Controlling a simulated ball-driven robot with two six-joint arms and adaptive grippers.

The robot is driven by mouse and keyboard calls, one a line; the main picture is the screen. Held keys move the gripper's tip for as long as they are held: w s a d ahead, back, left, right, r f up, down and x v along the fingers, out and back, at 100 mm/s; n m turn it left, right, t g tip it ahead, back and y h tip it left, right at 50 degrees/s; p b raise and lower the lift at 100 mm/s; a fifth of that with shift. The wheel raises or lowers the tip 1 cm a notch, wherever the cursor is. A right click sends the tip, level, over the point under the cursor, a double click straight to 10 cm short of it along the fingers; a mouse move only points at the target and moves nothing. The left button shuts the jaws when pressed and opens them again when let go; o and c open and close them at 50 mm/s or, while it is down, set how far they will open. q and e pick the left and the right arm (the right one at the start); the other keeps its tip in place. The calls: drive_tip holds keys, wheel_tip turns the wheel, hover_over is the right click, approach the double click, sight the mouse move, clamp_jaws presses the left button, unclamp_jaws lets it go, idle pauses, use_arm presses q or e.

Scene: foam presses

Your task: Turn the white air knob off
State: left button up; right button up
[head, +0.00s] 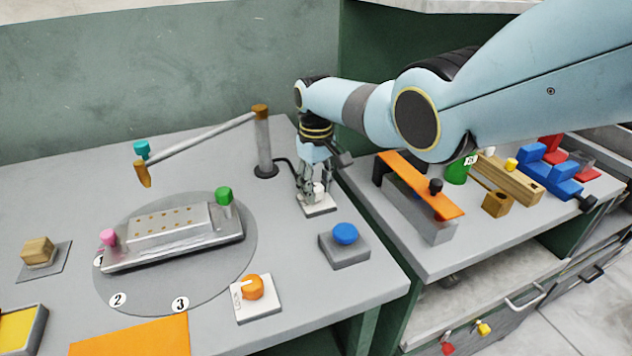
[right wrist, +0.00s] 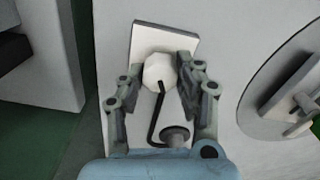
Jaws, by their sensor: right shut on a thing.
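The white air knob (head: 319,190) sits on a small white plate (head: 322,209) near the right side of the left table. In the right wrist view the knob (right wrist: 159,72) is a pale faceted piece on the white plate (right wrist: 150,38). My right gripper (head: 312,186) reaches down onto it from above. In the right wrist view its two fingers (right wrist: 160,84) are on either side of the knob, shut on it. The fingers partly hide the knob in the head view. My left gripper is not in view.
A blue button (head: 345,234) on a grey box and an orange knob (head: 252,287) on a white plate stand in front. A grey post with a swing arm (head: 263,140) stands behind. A round plate holds a metal mould (head: 170,238). The right table holds an orange board (head: 420,183).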

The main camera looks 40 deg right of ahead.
sight(316, 186)
drive_tip(key=m, duration=0.5)
drive_tip(key=shift+p, duration=0.4)
drive_tip(key=shift+m, duration=0.3)
drive_tip(key=o, duration=1.1)
drive_tip(key=shift+o, duration=0.2)
wheel_tip(316, 186, up, 12)
